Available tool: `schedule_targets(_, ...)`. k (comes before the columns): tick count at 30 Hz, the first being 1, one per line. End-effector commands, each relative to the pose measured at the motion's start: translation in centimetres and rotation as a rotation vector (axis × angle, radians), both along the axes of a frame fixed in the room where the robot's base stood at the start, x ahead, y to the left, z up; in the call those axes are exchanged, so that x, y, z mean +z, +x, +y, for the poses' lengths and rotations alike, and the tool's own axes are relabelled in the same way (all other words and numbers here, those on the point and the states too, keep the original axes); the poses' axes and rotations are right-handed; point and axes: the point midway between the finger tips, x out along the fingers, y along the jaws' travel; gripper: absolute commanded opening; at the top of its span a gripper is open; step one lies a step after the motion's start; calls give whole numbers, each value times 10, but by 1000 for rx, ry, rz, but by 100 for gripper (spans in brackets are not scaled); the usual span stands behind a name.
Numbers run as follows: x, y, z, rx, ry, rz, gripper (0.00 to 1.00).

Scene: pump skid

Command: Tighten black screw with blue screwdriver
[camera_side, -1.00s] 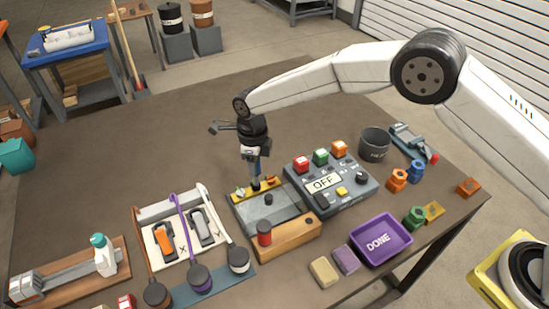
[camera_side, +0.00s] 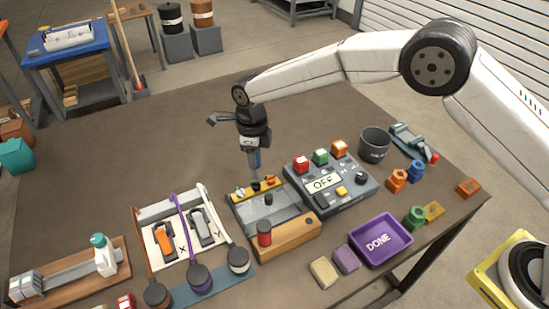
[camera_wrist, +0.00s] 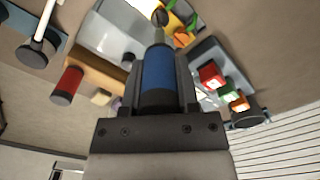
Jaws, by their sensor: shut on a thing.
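My gripper (camera_side: 253,149) is shut on the blue screwdriver (camera_side: 257,160) and holds it upright, shaft down, over the yellow strip (camera_side: 245,194) at the back of the grey tray. The blue handle (camera_wrist: 158,72) sits between the jaws in the wrist view, with its metal shaft pointing at the black screw (camera_wrist: 160,17). The black screw (camera_side: 256,185) stands in the yellow strip, directly below the screwdriver. The tip is at or just above the screw head; I cannot tell whether they touch.
A grey control box (camera_side: 345,196) reading OFF, with red, green and orange buttons, stands close on the right. Levers (camera_side: 192,235) stand to the left. The table behind is clear.

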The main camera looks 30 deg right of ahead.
Motion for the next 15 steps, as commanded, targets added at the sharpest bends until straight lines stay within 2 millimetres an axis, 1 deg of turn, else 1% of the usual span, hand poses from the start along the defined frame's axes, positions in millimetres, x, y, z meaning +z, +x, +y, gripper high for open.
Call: schedule_targets(15, 19, 0, 0, 0, 1, -1, 0)
